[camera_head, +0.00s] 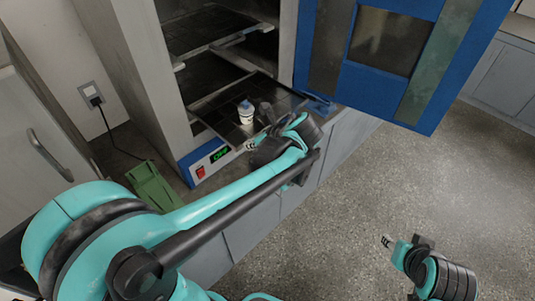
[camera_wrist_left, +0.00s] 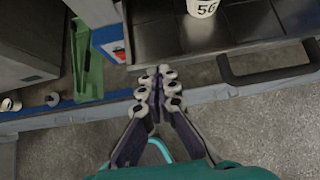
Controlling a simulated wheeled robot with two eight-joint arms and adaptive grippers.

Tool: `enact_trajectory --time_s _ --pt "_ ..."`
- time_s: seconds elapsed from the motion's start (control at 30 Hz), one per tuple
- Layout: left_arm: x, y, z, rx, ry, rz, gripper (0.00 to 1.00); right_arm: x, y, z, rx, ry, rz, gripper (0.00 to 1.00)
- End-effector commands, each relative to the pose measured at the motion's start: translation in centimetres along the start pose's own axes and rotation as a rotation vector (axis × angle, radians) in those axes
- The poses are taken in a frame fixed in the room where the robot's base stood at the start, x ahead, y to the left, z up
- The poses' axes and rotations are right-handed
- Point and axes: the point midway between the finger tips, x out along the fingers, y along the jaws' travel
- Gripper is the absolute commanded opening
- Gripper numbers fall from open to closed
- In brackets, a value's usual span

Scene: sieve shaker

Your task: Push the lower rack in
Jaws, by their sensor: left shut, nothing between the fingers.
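The lower rack (camera_head: 218,115) is a dark tray jutting out of the open cabinet. It also shows in the left wrist view (camera_wrist_left: 255,22), with a dark handle (camera_wrist_left: 268,72) at its front edge. A small white container with a blue cap (camera_head: 246,113) stands upright on it; its lower part, marked "5G", shows in the left wrist view (camera_wrist_left: 203,6). My left gripper (camera_head: 250,146) is shut and empty, just in front of the rack's front edge and left of the handle; contact cannot be told. My right gripper (camera_head: 387,241) is over the floor at lower right, too small to judge.
The cabinet's blue door (camera_head: 385,95) stands open to the right. An upper rack (camera_head: 205,40) sits inside above the lower one. A control panel with a red switch (camera_head: 200,171) is at the cabinet's lower front. A green object (camera_head: 152,187) lies left of it. The floor at right is clear.

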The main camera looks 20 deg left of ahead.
Motion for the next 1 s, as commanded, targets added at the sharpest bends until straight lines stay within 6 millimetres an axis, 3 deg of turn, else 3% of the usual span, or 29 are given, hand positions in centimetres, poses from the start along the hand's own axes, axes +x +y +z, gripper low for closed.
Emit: enact_trajectory --time_s 0.6,1.0 --pt "12.0 0.1 12.0 -0.003 0.000 0.003 0.00 -0.7 0.0 -0.5 0.000 0.000 0.000 0.40" --pt "16.2 0.0 16.2 -0.001 0.000 0.001 0.00 -0.9 0.0 -0.7 0.000 0.000 0.000 0.40"
